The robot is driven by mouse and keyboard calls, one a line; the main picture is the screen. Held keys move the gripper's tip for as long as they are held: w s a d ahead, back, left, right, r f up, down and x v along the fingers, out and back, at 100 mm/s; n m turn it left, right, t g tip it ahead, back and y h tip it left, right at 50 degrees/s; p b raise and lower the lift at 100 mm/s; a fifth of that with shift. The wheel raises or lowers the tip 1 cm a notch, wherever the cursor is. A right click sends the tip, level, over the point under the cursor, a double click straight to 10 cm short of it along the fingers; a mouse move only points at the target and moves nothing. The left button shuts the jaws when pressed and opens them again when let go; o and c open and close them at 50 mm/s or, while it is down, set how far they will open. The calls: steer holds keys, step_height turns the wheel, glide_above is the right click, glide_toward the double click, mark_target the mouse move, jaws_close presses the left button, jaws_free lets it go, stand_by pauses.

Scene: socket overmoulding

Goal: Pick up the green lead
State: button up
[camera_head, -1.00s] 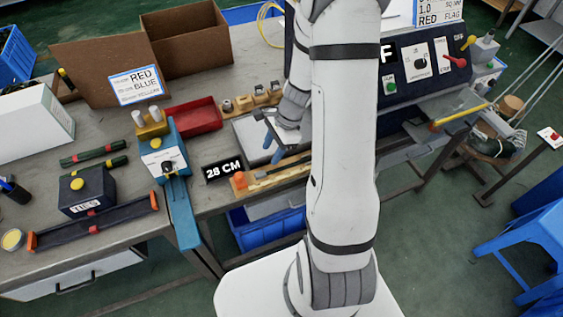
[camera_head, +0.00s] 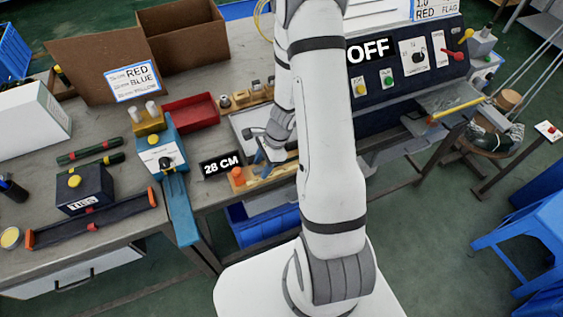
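I cannot make out a green lead anywhere in the head view; it may be hidden behind my arm or too small to tell. My gripper (camera_head: 262,160) is low over the bench, its blue fingertips near a wooden strip (camera_head: 283,172) with an orange knob at its left end. The arm and the viewing angle partly cover the fingers, so their gap and anything between them are unclear.
A dark control panel marked OFF (camera_head: 410,67) stands right of my arm. Two dark green cylinders (camera_head: 90,150) lie at the left.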

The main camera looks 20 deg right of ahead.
jaws_close()
stand_by(0.4)
